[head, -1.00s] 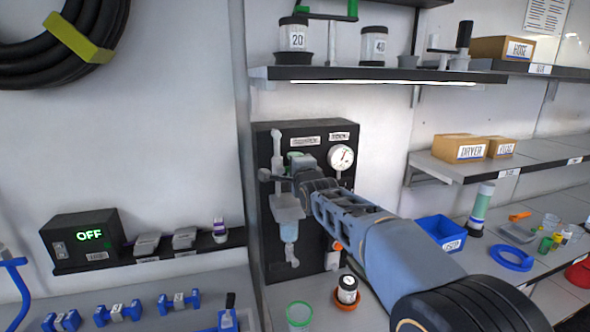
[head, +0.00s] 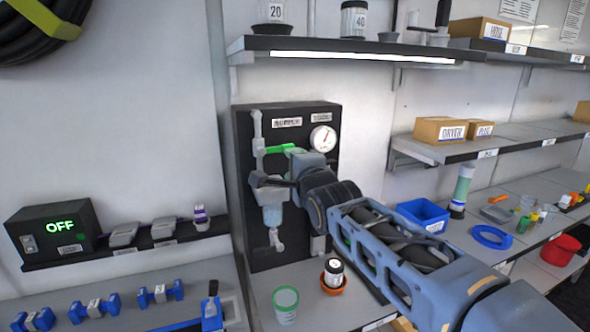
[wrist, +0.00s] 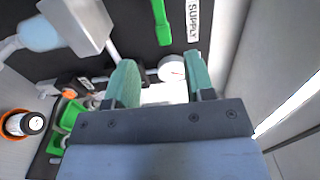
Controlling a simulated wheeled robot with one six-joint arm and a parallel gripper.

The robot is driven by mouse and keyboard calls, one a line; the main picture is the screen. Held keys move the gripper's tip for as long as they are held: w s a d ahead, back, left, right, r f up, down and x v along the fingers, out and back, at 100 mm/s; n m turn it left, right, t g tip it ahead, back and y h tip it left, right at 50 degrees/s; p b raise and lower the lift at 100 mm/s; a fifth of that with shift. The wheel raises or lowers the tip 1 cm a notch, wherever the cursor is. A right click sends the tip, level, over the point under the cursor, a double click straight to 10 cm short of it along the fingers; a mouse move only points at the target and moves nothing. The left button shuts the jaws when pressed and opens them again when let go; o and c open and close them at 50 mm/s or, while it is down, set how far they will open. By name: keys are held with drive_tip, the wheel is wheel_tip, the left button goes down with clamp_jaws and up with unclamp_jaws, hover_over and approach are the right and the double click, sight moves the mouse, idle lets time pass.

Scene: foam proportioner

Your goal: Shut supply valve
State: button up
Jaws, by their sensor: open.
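The supply valve's green handle (head: 280,149) lies level on the black panel (head: 288,108), pointing right from the grey vertical pipe (head: 258,130). In the wrist view the green handle (wrist: 161,22) lies beside the SUPPLY label (wrist: 193,20), beyond my fingertips. My gripper (head: 293,160) is close to the handle's right end in the head view. In the wrist view my gripper (wrist: 162,80) has its two teal fingers spread apart, with nothing held between them. The handle appears apart from both fingers. My gripper and arm hide part of the panel.
A round gauge (head: 323,138) sits right of the handle. A grey block with a clear bowl (head: 272,216) hangs below. A lit shelf (head: 340,50) overhangs above.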

drive_tip(key=shift+s, duration=0.15)
drive_tip(key=s+d+f+n+g+h, duration=0.25)
drive_tip(key=f+n+g, duration=0.2)
drive_tip(key=f, duration=0.35)
drive_tip(key=s+d+f+n+g+h, duration=0.1)
drive_tip(key=s+d+f+n+g, duration=0.15)
drive_tip(key=f+n, duration=0.45)
drive_tip(key=s+d+f+n+g+h, duration=0.1)
drive_tip(key=s+d+f+g, duration=0.2)
drive_tip(key=s+d+f, duration=0.2)
drive_tip(key=s+d+f+n+g+h, duration=0.1)
drive_tip(key=s+d+f, duration=0.4)
drive_tip(key=s, duration=0.6)
wheel_tip(320, 180, down, 2)
drive_tip(key=shift+f+n+g, duration=0.2)
drive_tip(key=shift+n+g, duration=0.25)
drive_tip(key=shift+g, duration=0.75)
